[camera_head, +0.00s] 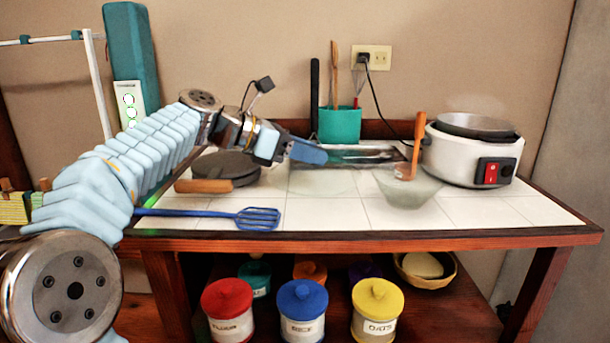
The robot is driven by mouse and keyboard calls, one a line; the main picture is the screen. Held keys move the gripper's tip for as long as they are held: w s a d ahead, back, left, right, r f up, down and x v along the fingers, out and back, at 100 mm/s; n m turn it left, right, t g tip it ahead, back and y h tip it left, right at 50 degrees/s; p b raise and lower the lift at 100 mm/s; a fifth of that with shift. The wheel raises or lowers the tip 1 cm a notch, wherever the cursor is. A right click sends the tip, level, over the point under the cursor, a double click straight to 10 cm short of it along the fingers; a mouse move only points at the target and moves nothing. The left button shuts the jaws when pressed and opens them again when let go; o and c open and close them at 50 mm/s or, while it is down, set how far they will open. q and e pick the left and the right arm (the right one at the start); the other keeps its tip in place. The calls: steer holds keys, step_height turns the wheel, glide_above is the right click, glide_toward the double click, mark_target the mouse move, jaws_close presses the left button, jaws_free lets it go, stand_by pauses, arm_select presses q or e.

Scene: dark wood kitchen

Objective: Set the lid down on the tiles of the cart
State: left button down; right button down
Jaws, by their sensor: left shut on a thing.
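My left gripper (312,152) reaches in over the cart's white tiles (320,213), its blue fingers shut. A faint, see-through glass lid (322,181) shows just below the fingertips, and the gripper is shut on it. The lid is so clear that its edges are hard to make out. I cannot tell whether its rim touches the tiles. The white cooker (470,155) stands at the right of the cart with its dark round top uncovered and a faint haze above. My right gripper is not in view.
A dark pan (225,166) and a blue slotted turner (258,218) lie at the left. A glass bowl (408,190) with a wooden-handled tool stands right of the lid. A metal tray (360,156) and teal utensil holder (340,124) are behind. The front middle tiles are bare.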

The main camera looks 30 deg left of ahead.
arm_select(q)
steer(key=shift+w+a+f, duration=0.25)
steer(key=shift+a+f, duration=0.05)
steer(key=shift+f, duration=0.2)
steer(key=shift+w+a+f+b, duration=0.1)
steer(key=shift+f+b, duration=0.15)
steer(key=shift+f, duration=0.7)
steer(key=shift+w+a+f+b, duration=0.1)
steer(key=shift+f+b, duration=0.15)
steer(key=shift+f, duration=0.65)
steer(key=shift+f, duration=0.1)
steer(key=c, duration=0.7)
jaws_free()
steer(key=shift+s+a+r, duration=0.15)
steer(key=shift+r, duration=0.05)
steer(key=v, duration=1.1)
steer(key=shift+s+a+r+p, duration=0.15)
steer(key=shift+s+p, duration=0.05)
steer(key=shift+p, duration=0.15)
